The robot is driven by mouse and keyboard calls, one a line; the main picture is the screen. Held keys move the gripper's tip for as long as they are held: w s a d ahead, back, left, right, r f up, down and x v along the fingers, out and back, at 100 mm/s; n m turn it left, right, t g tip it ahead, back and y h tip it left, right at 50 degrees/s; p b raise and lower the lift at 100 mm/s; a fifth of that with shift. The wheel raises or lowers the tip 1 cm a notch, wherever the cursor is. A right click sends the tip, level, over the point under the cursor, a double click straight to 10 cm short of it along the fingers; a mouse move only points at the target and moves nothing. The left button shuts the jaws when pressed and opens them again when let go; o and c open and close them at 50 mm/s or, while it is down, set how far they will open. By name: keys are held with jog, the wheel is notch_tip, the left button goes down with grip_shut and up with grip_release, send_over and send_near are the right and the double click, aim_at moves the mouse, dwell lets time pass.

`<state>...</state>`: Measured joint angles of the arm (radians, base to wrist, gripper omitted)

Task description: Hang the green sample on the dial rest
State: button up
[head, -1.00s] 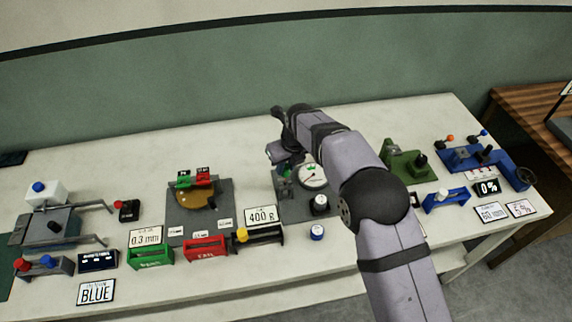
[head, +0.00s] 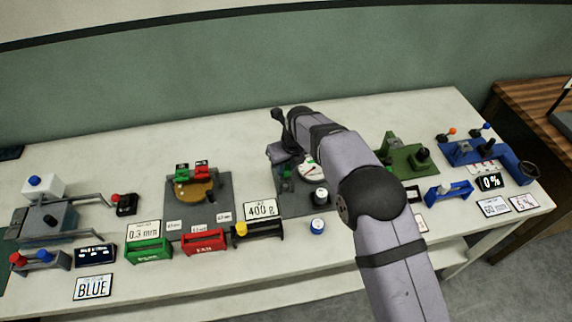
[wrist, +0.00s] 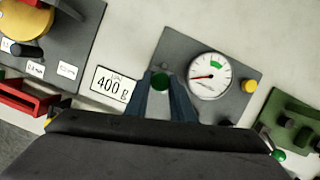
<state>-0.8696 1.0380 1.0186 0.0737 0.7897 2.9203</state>
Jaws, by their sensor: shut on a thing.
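The green sample (wrist: 160,80) shows as a small round green end between my fingertips in the wrist view. My gripper (wrist: 160,90) is shut on it, over the grey dial station (wrist: 236,108). The white dial (wrist: 209,76) with a green band and red needle is just right of my fingers in the wrist view. The sample's lower part and any hook beneath are hidden, so contact with the rest cannot be told.
A "400 g" card (head: 262,210) and a black rack with a yellow knob (head: 258,231) stand in front left. A brown disc station (head: 197,192) is left, a green fixture (head: 410,158) right.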

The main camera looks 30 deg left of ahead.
jog(key=shift+f, duration=0.45)
jog(key=o, duration=1.1)
jog(key=shift+r, duration=0.1)
jog(key=b+v, duration=0.3)
jog(key=v, duration=0.4)
